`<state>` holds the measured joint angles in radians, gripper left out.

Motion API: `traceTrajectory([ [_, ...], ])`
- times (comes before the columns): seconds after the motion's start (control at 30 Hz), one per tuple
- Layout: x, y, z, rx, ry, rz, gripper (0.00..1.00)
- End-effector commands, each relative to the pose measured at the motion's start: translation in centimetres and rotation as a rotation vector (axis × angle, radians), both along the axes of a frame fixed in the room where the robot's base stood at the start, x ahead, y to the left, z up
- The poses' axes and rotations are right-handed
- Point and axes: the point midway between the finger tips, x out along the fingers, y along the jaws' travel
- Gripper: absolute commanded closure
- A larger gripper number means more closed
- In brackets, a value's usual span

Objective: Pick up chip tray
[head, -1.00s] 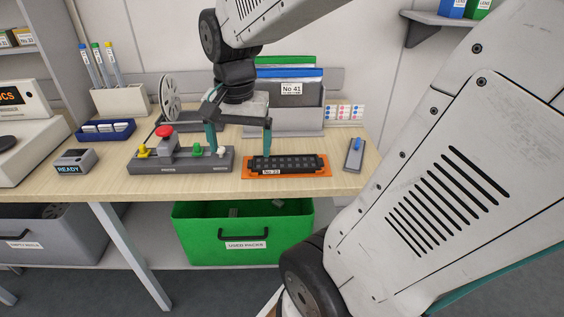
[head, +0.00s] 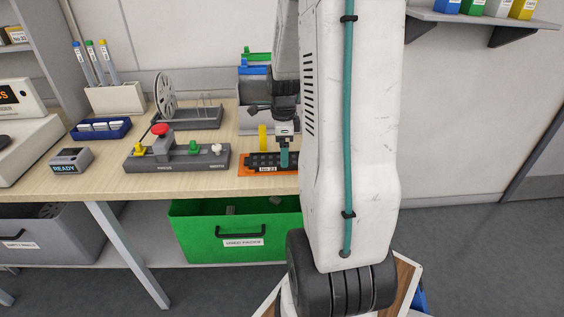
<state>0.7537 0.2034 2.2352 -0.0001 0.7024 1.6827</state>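The chip tray (head: 262,161) is a black ribbed strip with a white number label on its front. It lies on an orange mat (head: 246,171) near the bench's front edge. My gripper (head: 284,157) points down over the tray's right part. One teal finger overlaps the tray in the picture; whether it touches is unclear. The other finger is not clearly seen, so the opening cannot be judged. My arm hides the tray's right end.
A grey button box (head: 176,158) with a red button stands left of the tray. An upright yellow piece (head: 262,137) shows behind the tray. A green bin (head: 200,230) sits below the bench.

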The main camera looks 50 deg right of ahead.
Motion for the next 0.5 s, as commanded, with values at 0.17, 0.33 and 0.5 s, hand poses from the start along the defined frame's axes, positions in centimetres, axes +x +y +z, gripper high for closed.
traceTrajectory([
  [0.17, -0.1, 0.0, -2.5, 0.003, 0.003, 0.001, 0.11],
  [0.33, -0.1, 0.0, -3.0, 0.000, 0.000, 0.001, 0.11],
  [0.5, -0.1, 0.0, -3.0, 0.000, 0.000, 0.001, 0.19],
])
